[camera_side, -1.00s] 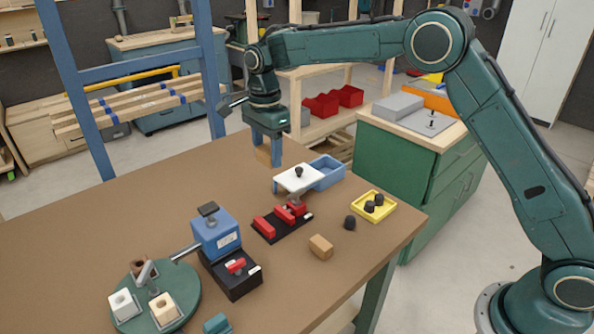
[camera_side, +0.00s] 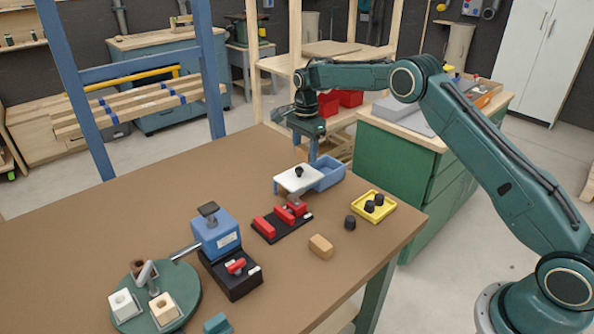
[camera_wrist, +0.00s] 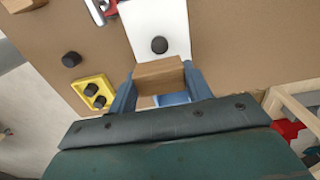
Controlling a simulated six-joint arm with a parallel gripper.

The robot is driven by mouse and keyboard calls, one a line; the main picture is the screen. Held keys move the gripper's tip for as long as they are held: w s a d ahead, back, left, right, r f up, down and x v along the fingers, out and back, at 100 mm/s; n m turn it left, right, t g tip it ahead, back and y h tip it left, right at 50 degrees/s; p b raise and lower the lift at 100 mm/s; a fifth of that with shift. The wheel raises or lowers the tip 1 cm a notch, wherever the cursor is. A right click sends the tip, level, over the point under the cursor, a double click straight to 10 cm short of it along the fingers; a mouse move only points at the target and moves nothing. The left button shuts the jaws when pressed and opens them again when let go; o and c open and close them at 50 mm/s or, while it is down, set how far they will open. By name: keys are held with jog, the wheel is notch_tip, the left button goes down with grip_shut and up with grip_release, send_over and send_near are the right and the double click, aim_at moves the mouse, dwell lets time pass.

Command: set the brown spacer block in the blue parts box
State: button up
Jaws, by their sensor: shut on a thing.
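My gripper (camera_side: 313,157) is over the blue parts box (camera_side: 333,173) in the side view, pointing down. In the wrist view its two fingers are shut on the brown spacer block (camera_wrist: 158,76), which sits crosswise between them. A bit of the blue box (camera_wrist: 173,99) shows just below the block in the wrist view. A white plate with a black knob (camera_side: 293,180) is at the box's left side; I cannot tell whether it rests on the box.
A similar tan block (camera_side: 320,246) lies on the brown table. A yellow tray (camera_side: 385,212) with dark knobs, a loose dark knob (camera_side: 350,222) and a black base with red clamps (camera_side: 268,228) are near the box. A blue fixture (camera_side: 214,236) stands further left.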

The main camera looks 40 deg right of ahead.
jog(key=d+f, duration=0.4)
jog(key=d, duration=0.3)
jog(key=shift+w+d, duration=0.15)
jog(key=shift+w, duration=0.05)
